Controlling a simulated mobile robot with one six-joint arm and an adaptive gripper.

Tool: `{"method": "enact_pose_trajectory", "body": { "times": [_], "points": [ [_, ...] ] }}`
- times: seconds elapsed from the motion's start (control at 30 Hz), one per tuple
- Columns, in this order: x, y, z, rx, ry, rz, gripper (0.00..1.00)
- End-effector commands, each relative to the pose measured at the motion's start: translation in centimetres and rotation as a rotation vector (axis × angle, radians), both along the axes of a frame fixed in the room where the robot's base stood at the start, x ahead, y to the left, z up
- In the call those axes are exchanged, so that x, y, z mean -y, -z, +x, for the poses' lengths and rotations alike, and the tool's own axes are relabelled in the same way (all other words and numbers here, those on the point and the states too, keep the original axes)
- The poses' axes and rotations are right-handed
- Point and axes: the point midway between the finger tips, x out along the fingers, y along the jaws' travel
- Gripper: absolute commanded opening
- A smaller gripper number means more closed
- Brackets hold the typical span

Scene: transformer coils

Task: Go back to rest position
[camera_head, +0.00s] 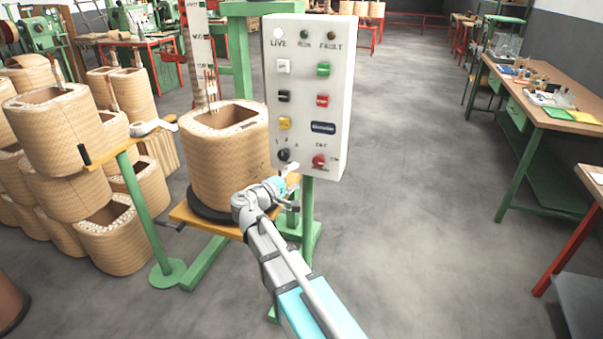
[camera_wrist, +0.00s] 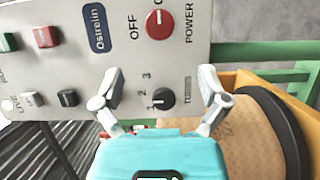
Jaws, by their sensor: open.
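My gripper (camera_wrist: 160,92) is open and empty in the wrist view, with its two fingers on either side of the black rotary knob (camera_wrist: 163,99) marked 1, 2, 3. In the head view my gripper (camera_head: 290,176) is at the lower part of the white control panel (camera_head: 308,95), close to its face. Whether a finger touches the panel cannot be told.
A coil (camera_head: 225,160) stands on a black disc and orange platform just left of the panel, close to my arm. Stacked coils (camera_head: 60,130) fill the left. A workbench (camera_head: 550,90) stands at the right. The grey floor (camera_head: 420,200) between is clear.

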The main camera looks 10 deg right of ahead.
Motion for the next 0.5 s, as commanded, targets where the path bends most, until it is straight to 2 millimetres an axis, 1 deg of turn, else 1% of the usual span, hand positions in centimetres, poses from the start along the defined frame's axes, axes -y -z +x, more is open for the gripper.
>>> {"method": "enact_pose_trajectory", "body": {
  "times": [0.13, 0.5],
  "points": [
    [-0.52, 0.0, -0.41, 0.0, -0.001, 0.0, 0.93],
    [-0.57, 0.0, -0.44, 0.0, -0.001, 0.0, 0.93]
  ]
}}
